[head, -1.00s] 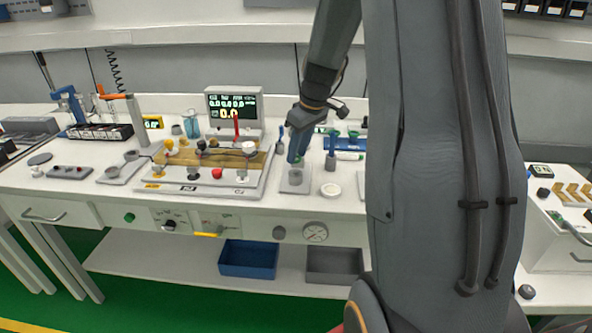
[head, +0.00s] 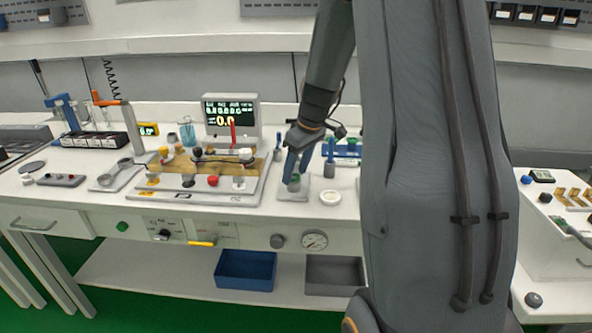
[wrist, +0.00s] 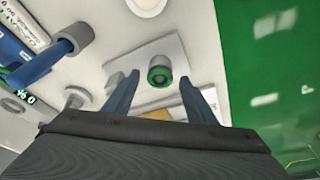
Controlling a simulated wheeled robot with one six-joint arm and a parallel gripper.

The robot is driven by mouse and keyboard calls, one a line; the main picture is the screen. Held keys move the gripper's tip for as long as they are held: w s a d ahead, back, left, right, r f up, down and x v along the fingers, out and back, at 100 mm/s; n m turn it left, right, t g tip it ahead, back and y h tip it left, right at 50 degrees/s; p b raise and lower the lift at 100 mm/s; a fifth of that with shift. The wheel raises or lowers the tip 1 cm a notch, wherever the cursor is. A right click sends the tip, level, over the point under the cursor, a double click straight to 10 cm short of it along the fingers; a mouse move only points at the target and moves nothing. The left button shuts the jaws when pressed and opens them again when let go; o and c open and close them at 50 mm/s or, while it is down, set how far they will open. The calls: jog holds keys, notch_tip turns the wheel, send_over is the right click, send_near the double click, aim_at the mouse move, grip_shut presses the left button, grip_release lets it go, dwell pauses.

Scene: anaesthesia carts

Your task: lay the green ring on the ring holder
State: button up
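The ring holder (head: 284,195) is a pale grey plate near the bench's front edge. The holder (wrist: 176,49) also shows in the wrist view, with a short grey round post standing on it. The green ring (wrist: 160,81) encircles the post in the wrist view; how flat it lies is hard to judge. My gripper (wrist: 160,84) is open, with one blue-grey finger on either side of the ring and a gap to each. In the head view my gripper (head: 294,176) is low over the holder and partly hides it; the ring is barely visible there.
A white round dish (head: 330,197) lies right of the holder. A board with knobs (head: 205,180) stands close on the left. A grey post with a blue top (head: 330,168) and a blue rack (head: 347,150) stand behind right. The bench's front edge is near.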

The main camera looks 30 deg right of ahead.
jog(key=shift+r, duration=0.15)
jog(key=b+v, duration=0.2)
jog(key=v, duration=1)
jog(key=s+a+f+m+g, duration=0.1)
jog(key=s+a+f+m, duration=0.1)
jog(key=s+a+f, duration=0.5)
jog(key=s+a+f+m+g+h, duration=0.1)
jog(key=s+a+f+m, duration=0.1)
jog(key=s+a+f, duration=0.5)
jog(key=s+a, duration=0.5)
jog(key=shift+s+a+f+g, duration=0.15)
jog(key=shift+s+f+g, duration=0.1)
jog(key=shift+g, duration=0.05)
